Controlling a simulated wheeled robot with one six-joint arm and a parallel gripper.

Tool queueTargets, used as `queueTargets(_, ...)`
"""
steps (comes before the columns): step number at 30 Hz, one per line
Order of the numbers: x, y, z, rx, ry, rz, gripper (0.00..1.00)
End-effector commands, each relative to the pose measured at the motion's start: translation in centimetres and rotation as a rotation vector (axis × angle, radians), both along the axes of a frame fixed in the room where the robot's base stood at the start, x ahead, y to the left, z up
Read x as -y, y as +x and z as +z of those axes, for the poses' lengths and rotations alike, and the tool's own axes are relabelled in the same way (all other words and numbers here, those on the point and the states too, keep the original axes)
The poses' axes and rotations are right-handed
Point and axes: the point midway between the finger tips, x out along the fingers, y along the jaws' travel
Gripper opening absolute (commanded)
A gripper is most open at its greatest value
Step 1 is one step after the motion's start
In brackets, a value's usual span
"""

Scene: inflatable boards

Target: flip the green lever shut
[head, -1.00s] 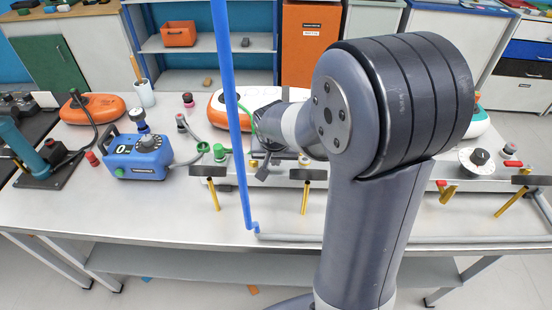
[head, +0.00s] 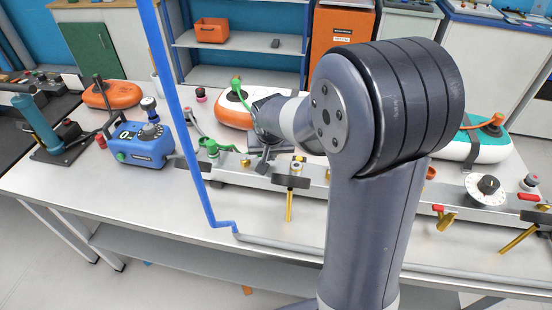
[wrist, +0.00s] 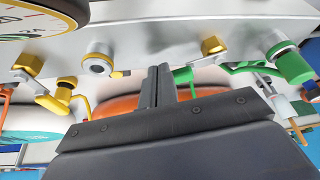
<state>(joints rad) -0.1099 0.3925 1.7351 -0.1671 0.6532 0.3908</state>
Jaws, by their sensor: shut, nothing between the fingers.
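The green lever (wrist: 240,68) runs sideways in the wrist view, from a green knobbed fitting (wrist: 292,66) on the metal manifold toward my fingers. In the head view, the green valve (head: 211,146) is at the manifold's left end, left of my gripper (head: 257,167). My wrist and arm hide part of the manifold there.
The manifold (head: 330,188) carries brass valves, a red-handled lever (head: 443,210) and a white dial (head: 488,188). A blue pump (head: 140,145) stands to the left. A blue pole (head: 172,100) rises near the table's front edge. Orange (head: 236,108) and teal (head: 485,145) inflatables lie behind.

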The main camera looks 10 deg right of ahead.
Motion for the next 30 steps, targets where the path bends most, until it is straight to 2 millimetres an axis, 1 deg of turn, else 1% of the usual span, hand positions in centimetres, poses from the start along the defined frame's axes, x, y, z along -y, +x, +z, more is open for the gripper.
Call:
queueTargets(5,0.2,1.2,0.0,0.0,0.0,-0.004,0.0)
queueTargets(9,0.5,2.1,0.0,0.002,0.002,0.125,0.0)
queueTargets(14,0.6,3.1,0.0,0.001,-0.001,0.128,0.0)
queueTargets(21,0.7,4.6,-0.1,0.003,0.001,0.335,0.0)
queueTargets(30,0.4,5.9,-0.1,0.003,0.0,0.516,0.0)
